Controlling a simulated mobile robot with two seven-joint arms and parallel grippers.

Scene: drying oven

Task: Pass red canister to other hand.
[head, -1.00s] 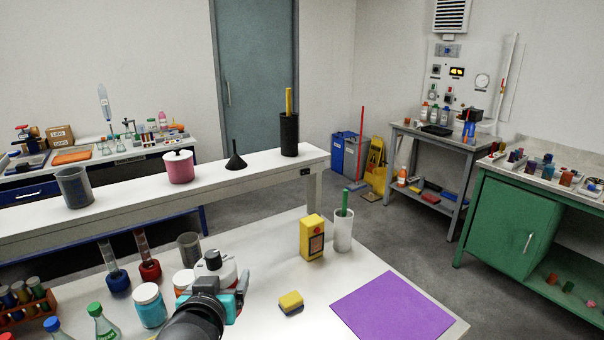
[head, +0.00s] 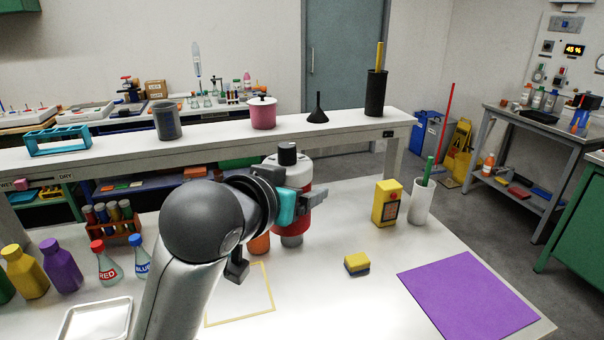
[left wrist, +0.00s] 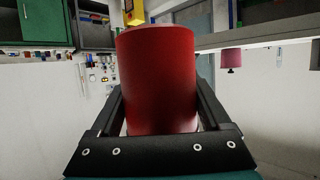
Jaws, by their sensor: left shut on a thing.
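The red canister (head: 290,226) has a black cap and a pale band, and is upright above the white table in the head view. My left gripper (head: 296,193) is shut around its middle, with its arm coming in from the lower left. The left wrist view shows the red canister (left wrist: 157,75) between the two dark fingers of my left gripper (left wrist: 158,108). The canister's lower left side is partly hidden by the arm in the head view. My right gripper is not in view.
A yellow box (head: 386,203), a white cup (head: 421,204), a sponge (head: 357,264) and a purple mat (head: 467,291) are to the right. A yellow outline (head: 268,289) marks the table. The front middle is clear.

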